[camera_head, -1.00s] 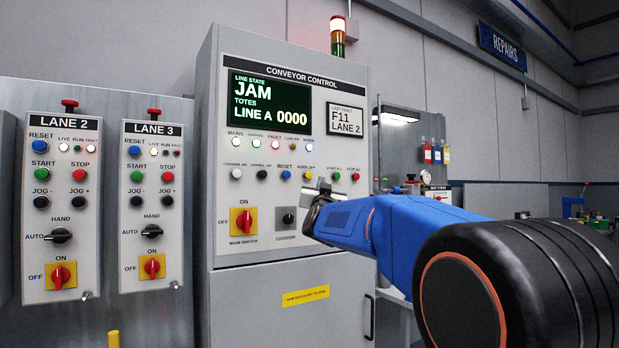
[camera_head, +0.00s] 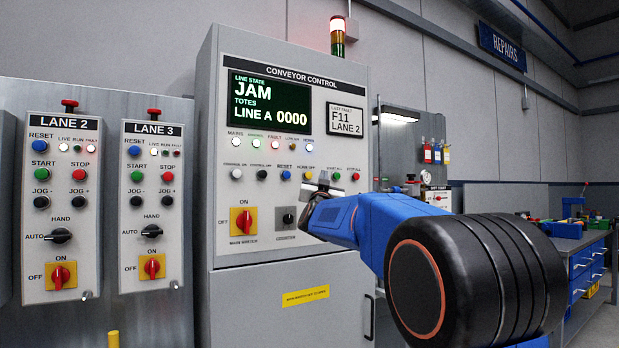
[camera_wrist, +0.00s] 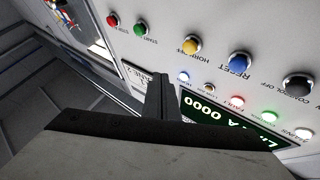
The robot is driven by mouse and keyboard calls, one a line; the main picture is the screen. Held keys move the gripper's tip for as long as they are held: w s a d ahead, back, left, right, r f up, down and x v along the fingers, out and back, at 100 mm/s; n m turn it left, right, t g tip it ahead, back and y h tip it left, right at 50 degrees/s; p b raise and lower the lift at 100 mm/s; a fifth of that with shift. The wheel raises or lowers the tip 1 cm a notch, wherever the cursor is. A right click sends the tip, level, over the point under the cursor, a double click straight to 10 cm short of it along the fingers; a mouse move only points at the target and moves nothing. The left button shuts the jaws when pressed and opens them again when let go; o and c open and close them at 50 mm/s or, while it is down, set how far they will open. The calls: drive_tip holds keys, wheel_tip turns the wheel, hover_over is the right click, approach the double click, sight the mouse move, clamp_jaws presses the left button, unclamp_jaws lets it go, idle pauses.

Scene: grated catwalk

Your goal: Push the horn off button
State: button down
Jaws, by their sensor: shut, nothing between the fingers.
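The yellow horn off button (camera_head: 307,175) is in the lower button row of the conveyor control panel (camera_head: 226,192). In the wrist view, where the panel looks upside down, the yellow button (camera_wrist: 192,45) is clear of my gripper and uncovered. My gripper (camera_head: 323,185) is shut and empty, just right of and slightly below the button in the head view. In the wrist view my shut fingers (camera_wrist: 160,92) point at the panel, and the button lies above and right of their tips. I see no contact; the exact gap is unclear.
A blue reset button (camera_head: 285,174) sits left of the yellow one. A green start button (camera_head: 336,177) and a red stop button (camera_head: 354,177) sit to its right. The display (camera_head: 269,103) reads JAM. Lane 2 (camera_head: 62,205) and Lane 3 panels stand at left.

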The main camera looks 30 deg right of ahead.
sight(311, 178)
drive_tip(key=shift+w, duration=2.95)
drive_tip(key=shift+w, duration=1.2)
idle(0.9)
drive_tip(key=shift+s, duration=1.2)
drive_tip(key=shift+s, duration=2.5)
